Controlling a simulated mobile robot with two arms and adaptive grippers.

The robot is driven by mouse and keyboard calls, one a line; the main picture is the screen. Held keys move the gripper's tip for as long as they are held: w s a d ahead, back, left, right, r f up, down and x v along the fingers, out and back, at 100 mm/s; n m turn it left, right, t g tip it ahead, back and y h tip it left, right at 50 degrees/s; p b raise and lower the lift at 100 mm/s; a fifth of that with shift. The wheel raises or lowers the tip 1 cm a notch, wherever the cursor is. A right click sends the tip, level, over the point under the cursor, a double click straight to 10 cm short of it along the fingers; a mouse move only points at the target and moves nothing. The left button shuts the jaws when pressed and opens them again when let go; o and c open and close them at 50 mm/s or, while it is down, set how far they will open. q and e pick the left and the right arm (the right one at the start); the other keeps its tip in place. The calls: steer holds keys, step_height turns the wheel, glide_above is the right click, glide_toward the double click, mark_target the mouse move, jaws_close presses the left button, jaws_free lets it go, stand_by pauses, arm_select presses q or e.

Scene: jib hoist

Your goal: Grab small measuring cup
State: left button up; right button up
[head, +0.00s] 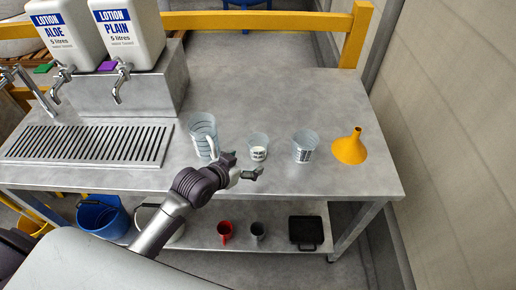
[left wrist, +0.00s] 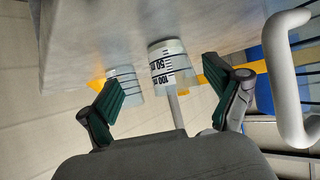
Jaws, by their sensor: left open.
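The small measuring cup (head: 258,148) is clear with a pale printed band and stands upright on the steel table. A medium measuring cup (head: 304,148) stands to its right and a large measuring jug (head: 203,135) to its left. My left gripper (head: 246,167) is open and empty, just in front of the small cup. In the left wrist view the small cup (left wrist: 165,62), marked 50 and 100, shows between the open fingers of the left gripper (left wrist: 168,88), beyond their tips. A pale bar, perhaps its handle, points toward the gripper. My right gripper is not in view.
The jug's white handle (left wrist: 285,85) is close beside the right finger in the left wrist view. A yellow funnel (head: 349,148) stands at the table's right. A drip grate (head: 88,143) and lotion containers (head: 128,32) are at left. The table behind the cups is clear.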

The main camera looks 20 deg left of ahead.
mark_target(263, 142)
arm_select(q)
steer(key=x, duration=0.2)
steer(key=r+x, duration=0.1)
steer(key=x, duration=0.2)
steer(key=w+x, duration=0.1)
steer(key=x, duration=0.2)
steer(key=shift+w+a+p, duration=0.25)
steer(key=shift+p, duration=0.1)
steer(key=shift+r, duration=0.1)
steer(key=shift+c, duration=0.2)
steer(key=c, duration=1.2)
steer(key=shift+c, duration=0.2)
steer(key=shift+r, duration=0.2)
steer(key=shift+r+t, duration=0.3)
steer(key=shift+r, duration=0.85)
steer(key=s+d+r, duration=0.7)
steer(key=s+r, duration=0.1)
steer(key=s, duration=0.1)
steer(key=shift+s+r, duration=0.15)
steer(key=shift+s, duration=0.1)
